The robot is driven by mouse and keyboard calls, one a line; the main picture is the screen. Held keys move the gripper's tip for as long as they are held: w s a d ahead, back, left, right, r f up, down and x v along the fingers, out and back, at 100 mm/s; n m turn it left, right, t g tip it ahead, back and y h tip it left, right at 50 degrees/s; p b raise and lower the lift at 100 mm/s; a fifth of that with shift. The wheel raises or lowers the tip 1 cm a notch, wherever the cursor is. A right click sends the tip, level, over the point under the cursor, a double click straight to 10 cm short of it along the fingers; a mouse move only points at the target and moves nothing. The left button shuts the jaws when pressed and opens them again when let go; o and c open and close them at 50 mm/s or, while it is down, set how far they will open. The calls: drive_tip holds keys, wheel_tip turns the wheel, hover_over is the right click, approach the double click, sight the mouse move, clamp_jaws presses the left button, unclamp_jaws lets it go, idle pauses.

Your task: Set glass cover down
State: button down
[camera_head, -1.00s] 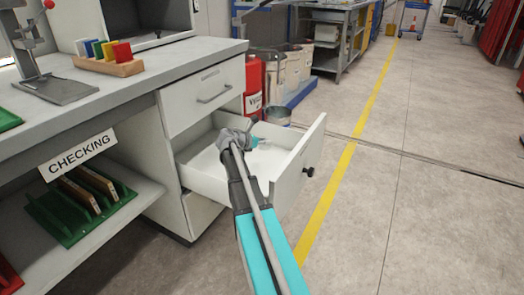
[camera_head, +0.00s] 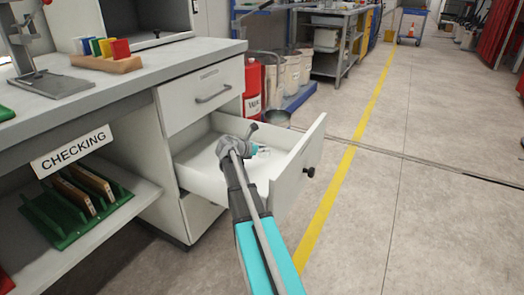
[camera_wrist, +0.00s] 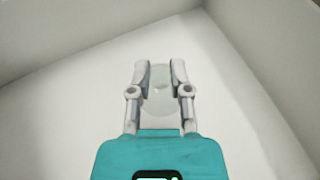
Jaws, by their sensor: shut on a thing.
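The glass cover (camera_wrist: 160,80) is a pale, see-through piece, faint against the white drawer floor. In the wrist view it shows between the two fingers of my gripper (camera_wrist: 160,72), which is shut on it. In the head view my gripper (camera_head: 258,149) is inside the open white drawer (camera_head: 296,171), over its floor. The arm hides part of the drawer. I cannot tell whether the cover touches the drawer floor.
The drawer walls stand around my gripper, with bare floor beside it. A closed drawer (camera_head: 205,95) is above. The workbench (camera_head: 110,92) and a shelf with a green rack (camera_head: 60,220) are at the left. Open floor lies to the right.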

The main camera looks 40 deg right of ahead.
drive_tip(key=shift+f+b, duration=0.3)
drive_tip(key=shift+f, duration=0.1)
drive_tip(key=c, duration=0.6)
unclamp_jaws()
drive_tip(key=shift+r, duration=0.2)
drive_tip(key=shift+a+r+p, duration=0.1)
drive_tip(key=shift+r+p, duration=0.6)
drive_tip(key=shift+p, duration=0.15)
drive_tip(key=shift+f+p+v, duration=0.1)
drive_tip(key=shift+p+v, duration=0.95)
drive_tip(key=shift+v, duration=1.9)
drive_tip(key=shift+f+p+v, duration=0.15)
drive_tip(key=shift+p+v, duration=0.85)
drive_tip(key=shift+v, duration=1.9)
